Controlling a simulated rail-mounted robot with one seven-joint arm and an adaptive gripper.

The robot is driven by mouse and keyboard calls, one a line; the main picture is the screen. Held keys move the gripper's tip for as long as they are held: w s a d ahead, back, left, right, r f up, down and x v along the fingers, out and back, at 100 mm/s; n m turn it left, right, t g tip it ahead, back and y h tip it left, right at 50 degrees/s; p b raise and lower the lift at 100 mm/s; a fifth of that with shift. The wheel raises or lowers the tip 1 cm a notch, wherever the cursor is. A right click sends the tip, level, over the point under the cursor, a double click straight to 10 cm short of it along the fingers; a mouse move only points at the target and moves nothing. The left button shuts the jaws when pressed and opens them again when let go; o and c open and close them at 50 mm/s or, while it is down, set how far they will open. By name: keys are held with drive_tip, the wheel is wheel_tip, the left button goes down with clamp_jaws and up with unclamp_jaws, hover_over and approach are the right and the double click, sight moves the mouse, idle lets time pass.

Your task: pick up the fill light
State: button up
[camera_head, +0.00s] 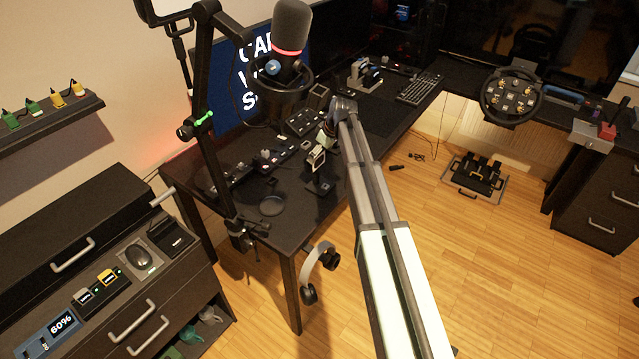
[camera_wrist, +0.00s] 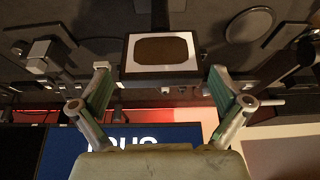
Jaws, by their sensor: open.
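A small square device with a pale frame and a brown face, which looks like the fill light (camera_wrist: 161,68), is in the upper middle of the wrist view. In the head view it appears to be the small pale-framed unit (camera_head: 317,157) on a dark stand on the desk. My gripper (camera_wrist: 160,78) is open, its two green-padded fingers apart on either side of the device's lower edge. I cannot tell whether either finger touches it. In the head view my gripper (camera_head: 331,128) is at the arm's far end, small and partly hidden by the arm.
The dark desk (camera_head: 232,172) holds small control boxes near the light and a round dark disc (camera_head: 272,205). A microphone (camera_head: 291,30) on a boom arm stands at the left. A headset (camera_head: 318,270) hangs at the desk's front edge. A monitor (camera_head: 262,62) stands behind.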

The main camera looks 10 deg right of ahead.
drive_tip(key=shift+p+x, duration=1.35)
drive_tip(key=shift+x, duration=1.2)
drive_tip(key=shift+s, duration=0.2)
drive_tip(key=shift+c, duration=0.4)
drive_tip(key=c, duration=1.4)
